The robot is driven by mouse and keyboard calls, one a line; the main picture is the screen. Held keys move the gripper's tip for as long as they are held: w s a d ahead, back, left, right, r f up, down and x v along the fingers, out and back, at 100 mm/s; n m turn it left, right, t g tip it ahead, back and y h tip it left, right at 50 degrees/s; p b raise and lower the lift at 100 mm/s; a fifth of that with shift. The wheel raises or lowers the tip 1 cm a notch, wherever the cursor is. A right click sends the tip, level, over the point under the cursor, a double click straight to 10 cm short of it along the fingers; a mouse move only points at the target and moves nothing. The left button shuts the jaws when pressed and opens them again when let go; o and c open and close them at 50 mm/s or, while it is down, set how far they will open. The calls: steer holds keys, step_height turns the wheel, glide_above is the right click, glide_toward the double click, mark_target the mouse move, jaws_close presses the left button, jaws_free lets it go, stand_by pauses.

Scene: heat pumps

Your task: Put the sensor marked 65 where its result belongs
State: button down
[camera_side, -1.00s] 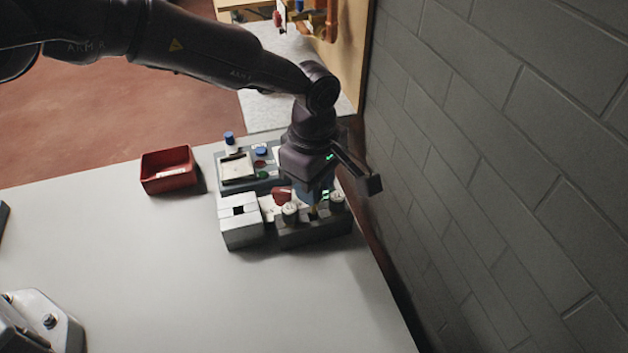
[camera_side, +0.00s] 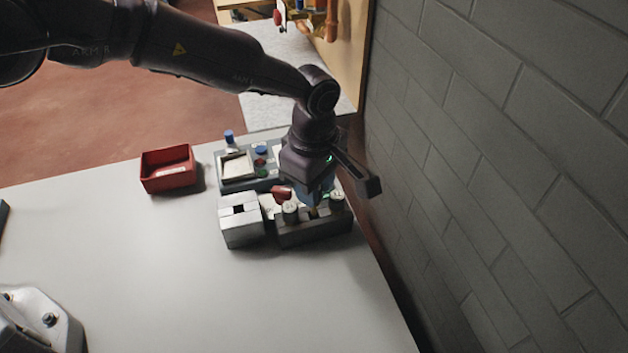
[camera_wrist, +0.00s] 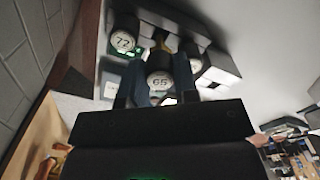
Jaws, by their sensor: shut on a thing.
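The sensor marked 65 (camera_wrist: 160,82) is a dark cylinder with a pale numbered face. It sits between the two blue-grey fingers of my gripper (camera_wrist: 156,92) in the wrist view, and the fingers are shut on it. In the side view my gripper (camera_side: 314,200) is over the dark rack (camera_side: 312,234), and it hides the held sensor. I cannot tell whether the sensor still touches the rack. A sensor marked 72 (camera_wrist: 122,41) stands beside it, with a green light at its edge. Another sensor (camera_wrist: 196,66) is partly hidden on the other side.
A pale grey slotted block (camera_side: 241,232) stands left of the rack. A grey panel (camera_side: 222,184) with a pale square and coloured buttons is behind. A red bin (camera_side: 168,184) with a white slip stands further left. A brick wall (camera_side: 480,150) is close on the right. The front table is clear.

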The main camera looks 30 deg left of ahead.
steer(key=shift+f, duration=0.65)
steer(key=c, duration=0.8)
jaws_free()
